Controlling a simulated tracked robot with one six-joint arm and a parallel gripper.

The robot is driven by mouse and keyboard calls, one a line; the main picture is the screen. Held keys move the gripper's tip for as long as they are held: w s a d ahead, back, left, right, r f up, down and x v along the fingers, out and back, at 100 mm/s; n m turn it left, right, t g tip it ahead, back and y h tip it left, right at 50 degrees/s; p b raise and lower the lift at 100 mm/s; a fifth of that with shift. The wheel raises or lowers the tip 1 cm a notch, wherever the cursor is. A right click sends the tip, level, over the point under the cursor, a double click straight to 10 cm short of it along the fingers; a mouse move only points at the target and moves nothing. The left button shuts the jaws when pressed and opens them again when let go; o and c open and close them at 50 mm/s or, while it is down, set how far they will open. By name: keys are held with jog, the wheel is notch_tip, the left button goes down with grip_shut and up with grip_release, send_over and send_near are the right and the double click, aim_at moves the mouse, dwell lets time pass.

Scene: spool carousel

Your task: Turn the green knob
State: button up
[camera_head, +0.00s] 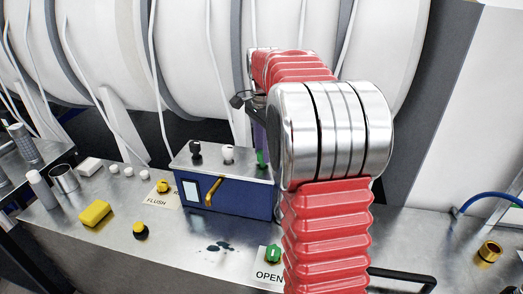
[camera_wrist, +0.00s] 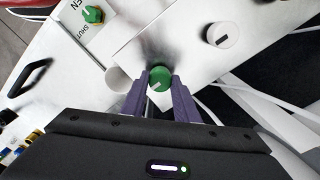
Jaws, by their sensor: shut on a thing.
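A round green knob (camera_wrist: 160,77) with a pale mark sits on top of the blue box (camera_head: 240,203). It also shows in the head view (camera_head: 262,158), partly hidden by my arm. My gripper (camera_wrist: 159,84) has its two purple fingers on either side of this knob and is shut on it. A second green knob (camera_head: 273,253) is on the bench by a label reading OPEN; it also shows in the wrist view (camera_wrist: 93,14), apart from my gripper.
A white knob (camera_head: 228,154) and a black knob (camera_head: 195,150) stand left of the gripped knob. The box front has a yellow handle (camera_head: 213,192). A yellow block (camera_head: 95,213) and a yellow knob (camera_head: 163,186) near FLUSH are further left. A black bar handle (camera_head: 405,278) is at the right.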

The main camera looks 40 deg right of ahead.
jog(key=shift+s+a+f, duration=0.1)
jog(key=shift+a, duration=0.05)
jog(key=o, duration=1.1)
jog(key=shift+c, duration=0.2)
notch_tip(320, 180, up, 14)
jog(key=shift+f, duration=0.1)
dwell(0.4)
